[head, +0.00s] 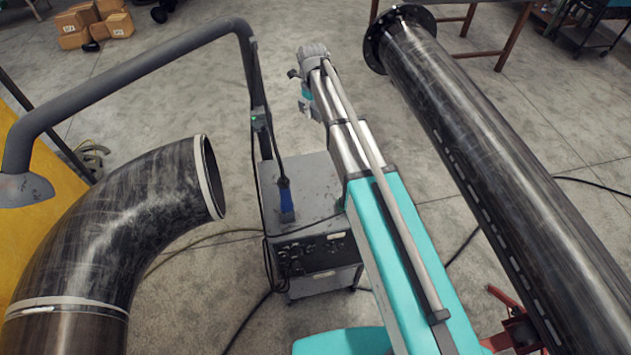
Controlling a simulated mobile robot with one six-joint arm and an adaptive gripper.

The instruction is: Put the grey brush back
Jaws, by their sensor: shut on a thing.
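My arm reaches away from me over the floor, and its far end is small in the head view. My gripper (304,104) is at that far end, beside the metal wrist, left of the arm and beyond the grey cabinet. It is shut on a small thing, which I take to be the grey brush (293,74). Only a little dark end of it shows, so its shape and tilt are unclear. The wrist partly hides the grip.
A grey cabinet (318,183) bears a blue-handled tool (286,196) standing up. A thick grey extraction arm (140,80) arches at left above a dark pipe elbow (125,220). A long flanged pipe (490,160) runs along the right. Cartons (88,25) sit far left; open floor lies beyond.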

